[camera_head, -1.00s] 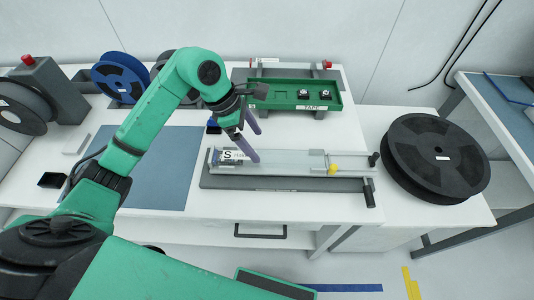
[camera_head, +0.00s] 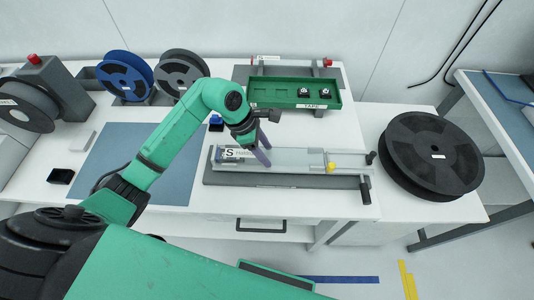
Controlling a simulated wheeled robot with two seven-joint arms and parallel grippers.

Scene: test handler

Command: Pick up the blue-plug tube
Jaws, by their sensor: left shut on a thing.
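A long clear tube (camera_head: 300,158) lies along a grey rail fixture (camera_head: 290,182) near the table's front edge. A yellow plug (camera_head: 331,167) shows towards its right end. I cannot make out a blue plug on it. My left gripper (camera_head: 263,149) reaches down from the left with purple fingers at the left half of the fixture, just right of the white "S" label (camera_head: 233,153). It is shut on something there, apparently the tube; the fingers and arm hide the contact. My right gripper is not in view.
Behind the fixture stands a green tray (camera_head: 300,94) with small parts, and behind it a second fixture with a red knob (camera_head: 328,62). A large black reel (camera_head: 431,157) lies at the right. A blue mat (camera_head: 125,160) and a blue reel (camera_head: 125,76) are at the left.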

